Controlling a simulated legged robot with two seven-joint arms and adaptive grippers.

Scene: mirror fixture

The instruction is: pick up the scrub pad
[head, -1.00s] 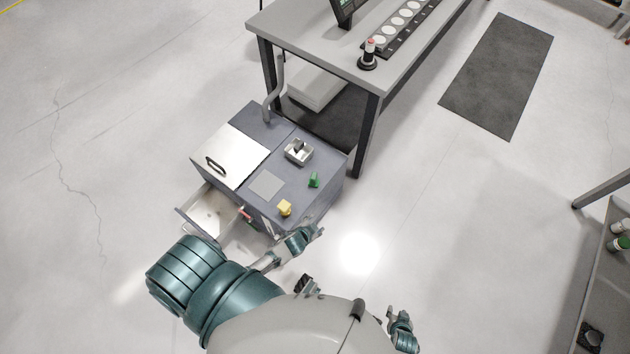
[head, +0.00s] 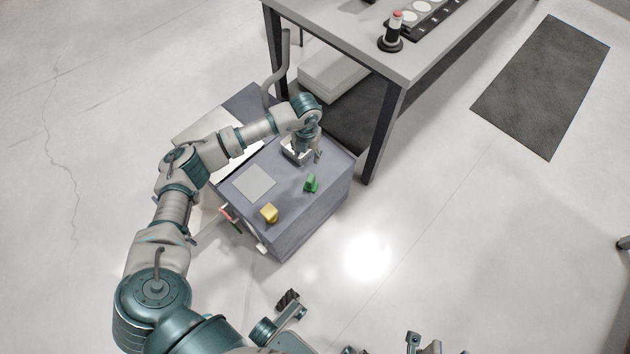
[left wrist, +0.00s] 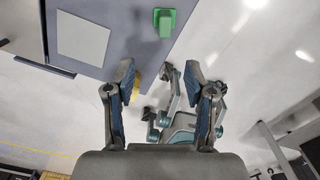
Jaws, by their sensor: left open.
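A small green piece with a raised block (head: 311,183) stands on the grey cabinet top; it looks most like the scrub pad, though I cannot be sure. It also shows at the top of the left wrist view (left wrist: 164,22). My left gripper (head: 308,158) is over the metal tray (head: 290,152), beyond the green piece in the head view. In the left wrist view its fingers (left wrist: 165,80) are spread apart with nothing held between them. The tray's contents are hidden by the gripper.
A yellow block (head: 269,213) stands near the cabinet's front edge, beside a flat light-grey square (head: 254,182). My left arm covers much of the steel lid and the open drawer. A workbench (head: 405,60) stands behind on the right. The floor right of the cabinet is clear.

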